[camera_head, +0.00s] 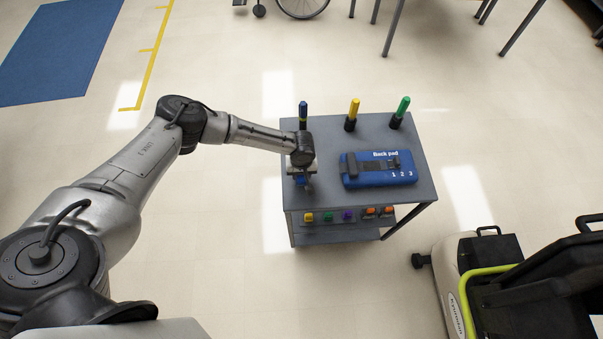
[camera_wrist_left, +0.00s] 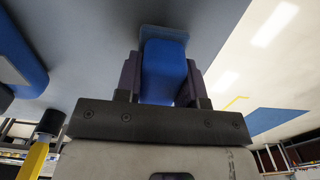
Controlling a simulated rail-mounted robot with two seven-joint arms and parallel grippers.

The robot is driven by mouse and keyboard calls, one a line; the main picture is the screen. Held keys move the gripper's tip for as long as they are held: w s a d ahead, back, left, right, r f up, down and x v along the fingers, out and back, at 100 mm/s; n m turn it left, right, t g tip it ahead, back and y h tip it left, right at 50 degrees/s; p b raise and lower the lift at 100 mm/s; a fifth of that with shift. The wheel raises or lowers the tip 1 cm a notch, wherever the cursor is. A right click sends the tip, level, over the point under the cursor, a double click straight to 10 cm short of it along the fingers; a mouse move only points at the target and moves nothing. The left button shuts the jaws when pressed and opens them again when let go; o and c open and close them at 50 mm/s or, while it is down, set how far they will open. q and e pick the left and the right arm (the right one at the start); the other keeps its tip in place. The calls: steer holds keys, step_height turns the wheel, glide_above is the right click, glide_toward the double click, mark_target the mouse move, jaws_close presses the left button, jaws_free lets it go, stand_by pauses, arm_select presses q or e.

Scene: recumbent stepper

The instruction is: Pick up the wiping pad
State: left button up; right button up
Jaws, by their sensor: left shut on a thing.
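The wiping pad (camera_wrist_left: 165,68) is a blue block with a wider grey-blue base. In the wrist view it sits between the two dark fingers of my left gripper (camera_wrist_left: 163,80), which is shut on it. In the head view my left gripper (camera_head: 302,179) points down over the left part of the grey cart top, and only a little blue of the pad (camera_head: 301,182) shows below it. Whether the pad touches the cart top is hard to tell. My right gripper is not in view.
The grey cart (camera_head: 330,139) carries a blue back pad (camera_head: 378,178) right of my gripper. Several small coloured items sit on the lower shelf. The recumbent stepper (camera_head: 520,300) is at lower right.

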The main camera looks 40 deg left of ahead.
arm_select(q)
steer(key=r, duration=0.2)
steer(key=d+r, duration=0.1)
steer(key=r, duration=0.1)
steer(key=shift+s+d+p, duration=0.15)
steer(key=shift+p, duration=0.15)
steer(key=s+d+r, duration=0.2)
steer(key=d+r, duration=0.4)
steer(key=d, duration=0.4)
steer(key=shift+s+p, duration=0.3)
steer(key=shift+p, duration=0.1)
steer(key=shift+r, duration=0.1)
